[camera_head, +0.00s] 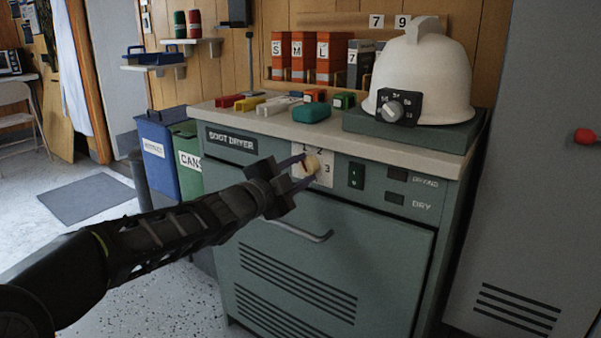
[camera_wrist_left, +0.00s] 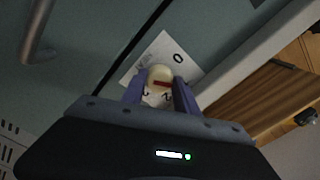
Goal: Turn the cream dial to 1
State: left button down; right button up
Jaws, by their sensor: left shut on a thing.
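The cream dial (camera_head: 312,163) sits on a white number plate (camera_head: 325,180) on the front of the grey-green boot dryer (camera_head: 255,215). My left gripper (camera_head: 307,168) is shut on the dial, a finger on either side. In the left wrist view the dial (camera_wrist_left: 159,73) shows between the fingers of my left gripper (camera_wrist_left: 159,84), with a red mark on its face. A 0 shows on the plate there, above and right of the dial; other digits are partly hidden by the fingers. I cannot tell which number the mark points to. My right gripper is not in view.
A green rocker switch (camera_head: 356,175) is right of the plate, and a bar handle (camera_head: 300,232) is below. Blue (camera_head: 160,150) and green bins stand left of the dryer.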

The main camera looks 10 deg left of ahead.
pick_arm(q)
jog(key=c, duration=0.9)
grip_release()
jog(key=shift+c, duration=0.2)
jog(key=p+v, duration=0.2)
jog(key=v, duration=0.5)
jog(key=shift+s, duration=0.4)
